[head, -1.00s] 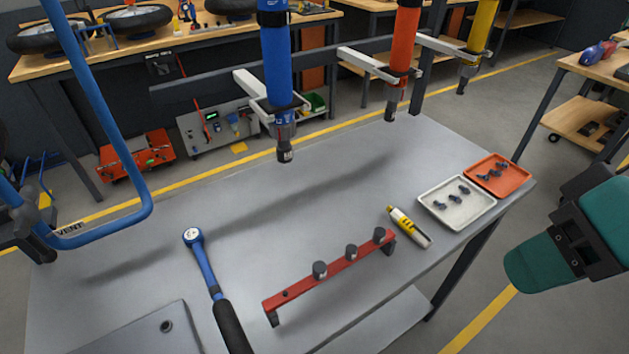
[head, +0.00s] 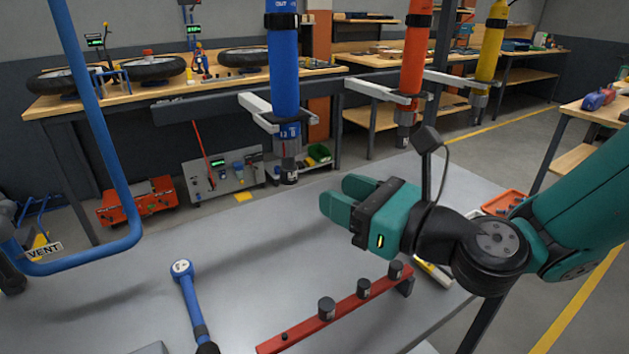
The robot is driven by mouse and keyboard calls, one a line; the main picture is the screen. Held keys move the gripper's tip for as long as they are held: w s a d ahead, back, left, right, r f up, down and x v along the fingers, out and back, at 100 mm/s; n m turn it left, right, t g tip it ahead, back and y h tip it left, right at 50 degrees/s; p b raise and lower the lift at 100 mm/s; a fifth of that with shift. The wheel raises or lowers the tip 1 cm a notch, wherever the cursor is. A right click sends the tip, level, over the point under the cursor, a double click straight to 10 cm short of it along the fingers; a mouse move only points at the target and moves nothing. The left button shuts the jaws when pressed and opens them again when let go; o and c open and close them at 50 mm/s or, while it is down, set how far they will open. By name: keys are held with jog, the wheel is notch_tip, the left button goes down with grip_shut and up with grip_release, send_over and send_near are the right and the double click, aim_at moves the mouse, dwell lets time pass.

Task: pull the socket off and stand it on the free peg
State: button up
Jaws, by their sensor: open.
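A red rail (head: 345,316) on the grey table carries three dark sockets, such as the near one (head: 326,308). A small bare peg (head: 285,337) shows at its near left end. A blue hanging tool (head: 285,65) has a dark socket (head: 290,178) at its lower tip, above the table. Which socket the task means is not certain. My gripper (head: 340,197) is open and empty, its green fingers pointing left. It appears right of the blue tool's socket in the picture, apart from it, and above the rail.
Orange (head: 414,60) and yellow (head: 490,50) tools hang to the right. A blue ratchet (head: 188,295) lies left of the rail. My arm partly hides an orange tray (head: 508,200) and a yellow tool (head: 432,272). A blue bent tube (head: 110,175) stands at left. The table's left middle is clear.

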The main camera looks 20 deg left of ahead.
aim_at(295, 176)
jog(key=p+x, duration=0.1)
jog(key=x, duration=0.1)
jog(key=p+x, duration=0.4)
jog(key=shift+a+r, duration=0.2)
jog(key=shift+r, duration=0.05)
jog(key=shift+p+x, duration=0.85)
jog(key=shift+p, duration=0.1)
jog(key=shift+w+a+f, duration=0.1)
jog(key=shift+a+f, duration=0.1)
jog(key=shift+f, duration=0.05)
jog(key=c, duration=0.6)
